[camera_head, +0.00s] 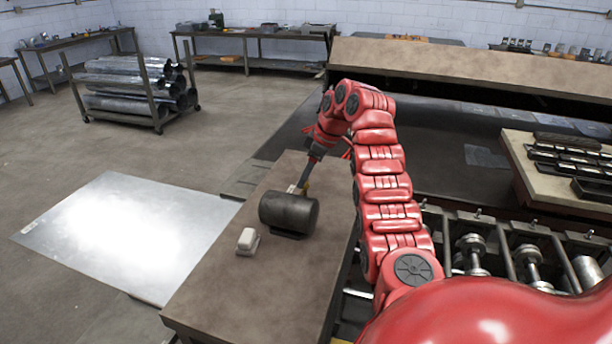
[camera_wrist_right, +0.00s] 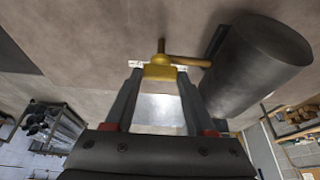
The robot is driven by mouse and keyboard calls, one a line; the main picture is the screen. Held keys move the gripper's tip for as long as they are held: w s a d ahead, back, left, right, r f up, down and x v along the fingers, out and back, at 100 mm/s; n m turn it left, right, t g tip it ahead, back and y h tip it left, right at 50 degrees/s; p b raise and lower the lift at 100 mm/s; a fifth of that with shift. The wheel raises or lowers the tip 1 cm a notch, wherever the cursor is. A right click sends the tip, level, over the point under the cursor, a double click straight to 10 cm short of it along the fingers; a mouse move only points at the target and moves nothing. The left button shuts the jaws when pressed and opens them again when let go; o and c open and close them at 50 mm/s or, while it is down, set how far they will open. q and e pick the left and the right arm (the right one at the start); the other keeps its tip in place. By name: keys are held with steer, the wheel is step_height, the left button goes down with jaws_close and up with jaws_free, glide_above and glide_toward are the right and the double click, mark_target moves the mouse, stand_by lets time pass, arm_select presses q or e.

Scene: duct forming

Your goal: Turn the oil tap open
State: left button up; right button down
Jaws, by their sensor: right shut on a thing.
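A dark grey oil drum (camera_head: 289,212) lies on its side on a low stand on the brown table. It also shows in the right wrist view (camera_wrist_right: 258,65). A brass tap (camera_wrist_right: 160,71) sits beside the drum, with a short stem and a thin brass pipe running toward the drum. My right gripper (camera_head: 304,183) reaches down behind the drum. In the right wrist view its two fingers (camera_wrist_right: 160,75) are closed around the brass tap's block. In the head view the tap is mostly hidden by the drum and gripper. My left gripper is not in view.
A shiny metal sheet (camera_head: 130,232) lies to the left. A roller machine (camera_head: 500,258) stands on the right. A rack of metal ducts (camera_head: 135,88) stands at back left.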

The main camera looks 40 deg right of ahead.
steer(key=shift+d+r, duration=0.1)
steer(key=shift+c, duration=1.2)
jaws_free()
steer(key=shift+s+r+b, duration=0.15)
steer(key=shift+r+b, duration=0.1)
steer(key=shift+b, duration=0.05)
steer(key=p+v, duration=0.8)
steer(key=v, duration=0.8)
steer(key=shift+s+r+p, duration=0.25)
steer(key=shift+r+p, duration=0.05)
steer(key=shift+p, duration=0.1)
steer(key=shift+d+f, duration=0.1)
steer(key=shift+d, duration=0.05)
